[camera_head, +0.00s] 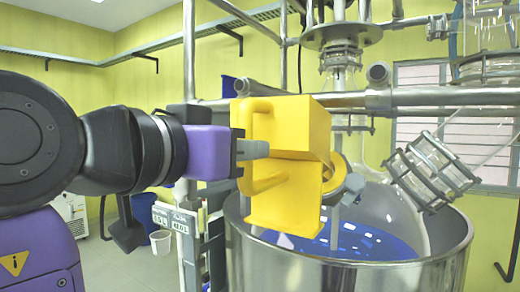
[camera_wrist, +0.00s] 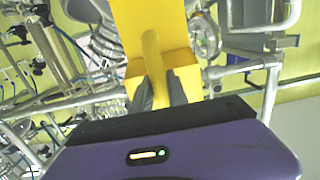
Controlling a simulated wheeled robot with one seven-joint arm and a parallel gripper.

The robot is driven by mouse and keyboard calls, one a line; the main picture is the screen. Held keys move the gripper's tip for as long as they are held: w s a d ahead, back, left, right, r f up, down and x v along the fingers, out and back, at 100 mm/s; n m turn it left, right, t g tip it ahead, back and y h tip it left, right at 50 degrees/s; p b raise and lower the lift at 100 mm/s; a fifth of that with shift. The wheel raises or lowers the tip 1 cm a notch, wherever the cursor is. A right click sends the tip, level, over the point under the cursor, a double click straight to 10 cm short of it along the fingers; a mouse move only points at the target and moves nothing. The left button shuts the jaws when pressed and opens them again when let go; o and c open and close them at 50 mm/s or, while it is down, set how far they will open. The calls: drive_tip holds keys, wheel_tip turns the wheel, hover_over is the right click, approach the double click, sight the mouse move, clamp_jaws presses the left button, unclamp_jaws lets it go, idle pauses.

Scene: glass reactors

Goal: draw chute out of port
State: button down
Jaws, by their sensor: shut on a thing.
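The chute (camera_head: 290,130) is a bright yellow box-like piece with a looped handle on its left side and a slanted lower part. It stands above the front rim of a steel vessel. My gripper (camera_head: 255,149) comes in level from the left and is shut on the handle. In the wrist view the two dark fingers of my gripper (camera_wrist: 160,90) lie on either side of the yellow handle, with the chute (camera_wrist: 180,20) beyond. A round yellow part shows behind the chute at its right. The port is hidden behind the chute, so I cannot tell whether its end sits inside.
The open steel vessel (camera_head: 350,272) holds something blue. A tilted glass neck with metal rings (camera_head: 432,172) is close on the right. A horizontal steel pipe (camera_head: 440,98) crosses behind the chute. A white bucket (camera_head: 161,242) stands on the floor at left.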

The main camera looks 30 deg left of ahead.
drive_tip(key=shift+s+r+p, duration=1.1)
drive_tip(key=shift+s+r, duration=0.8)
drive_tip(key=shift+s, duration=0.3)
idle(0.4)
drive_tip(key=p, duration=0.1)
approach(240, 123)
drive_tip(key=s, duration=0.2)
drive_tip(key=s+r, duration=0.1)
drive_tip(key=s, duration=0.2)
drive_tip(key=shift+s+r, duration=0.25)
drive_tip(key=shift+s, duration=0.05)
idle(0.7)
drive_tip(key=shift+s, duration=0.1)
